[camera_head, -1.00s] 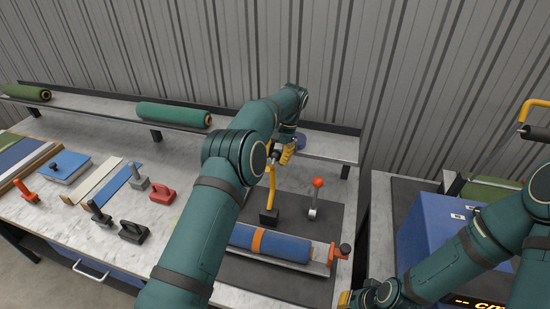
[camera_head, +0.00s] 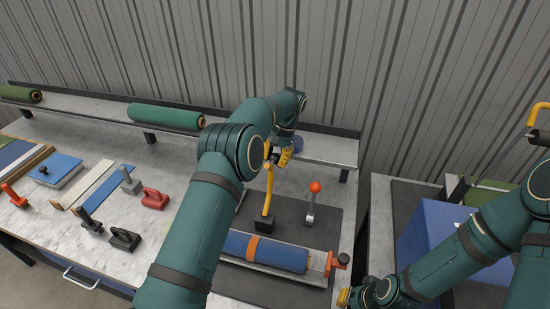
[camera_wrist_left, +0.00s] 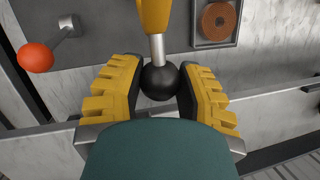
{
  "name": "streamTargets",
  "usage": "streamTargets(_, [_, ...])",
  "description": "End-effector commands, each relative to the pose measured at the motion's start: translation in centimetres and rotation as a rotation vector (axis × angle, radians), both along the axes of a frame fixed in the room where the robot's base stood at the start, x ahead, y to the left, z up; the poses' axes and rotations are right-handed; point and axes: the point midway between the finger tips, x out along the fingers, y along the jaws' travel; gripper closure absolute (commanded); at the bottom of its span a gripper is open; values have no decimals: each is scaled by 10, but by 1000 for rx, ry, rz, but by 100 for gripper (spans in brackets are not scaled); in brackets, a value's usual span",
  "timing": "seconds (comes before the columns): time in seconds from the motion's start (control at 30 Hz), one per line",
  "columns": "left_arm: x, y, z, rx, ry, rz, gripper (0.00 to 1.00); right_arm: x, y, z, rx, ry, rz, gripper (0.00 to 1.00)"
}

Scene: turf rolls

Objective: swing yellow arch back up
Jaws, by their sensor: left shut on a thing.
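The yellow arch (camera_head: 267,200) rises from a black block on the dark mat and stands close to upright, beside the blue roll with an orange band (camera_head: 265,252). In the left wrist view the arch (camera_wrist_left: 154,14) ends in a grey stem and a black ball knob (camera_wrist_left: 158,82). My left gripper (camera_head: 281,156) is at the arch's upper end. Its yellow fingers (camera_wrist_left: 157,90) are shut on the knob, one on each side. My right gripper (camera_head: 345,298) shows only in part at the bottom edge, and its fingers cannot be made out.
A lever with a red ball (camera_head: 315,187) stands right of the arch. A shelf (camera_head: 330,148) runs behind, with a green roll (camera_head: 165,116) on it. Hand tools, including a red one (camera_head: 155,199), lie at left. A blue box (camera_head: 430,235) stands at right.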

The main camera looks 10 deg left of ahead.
Motion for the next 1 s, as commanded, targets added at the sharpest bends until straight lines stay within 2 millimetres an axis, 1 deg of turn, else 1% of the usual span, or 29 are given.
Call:
streamTargets(0.07, [1, 1, 2, 1, -5, 1, 100, 0, 0, 0, 0, 0, 0, 100])
streamTargets(0.1, [1, 1, 2, 1, -5, 1, 52, 0, 0, 0, 0, 0, 0, 100])
streamTargets(0.17, [1, 1, 2, 2, -4, 1, 31, 0, 0, 0, 0, 0, 0, 100])
streamTargets(0.47, [0, 0, 1, 0, 0, 1, 31, 0, 0, 0, 0, 0, 0, 100])
streamTargets(0.57, [1, -1, 4, 0, -2, -1, 31, 0, 0, 0, 0, 0, 0, 100])
streamTargets(0.67, [4, -3, 15, 0, -3, 0, 31, 0, 0, 0, 0, 0, 0, 100])
streamTargets(0.9, [12, -10, 49, 0, -4, 0, 31, 0, 0, 0, 0, 0, 0, 100])
streamTargets(1.0, [14, -11, 57, 1, -3, 1, 31, 0, 0, 0, 0, 0, 0, 100])
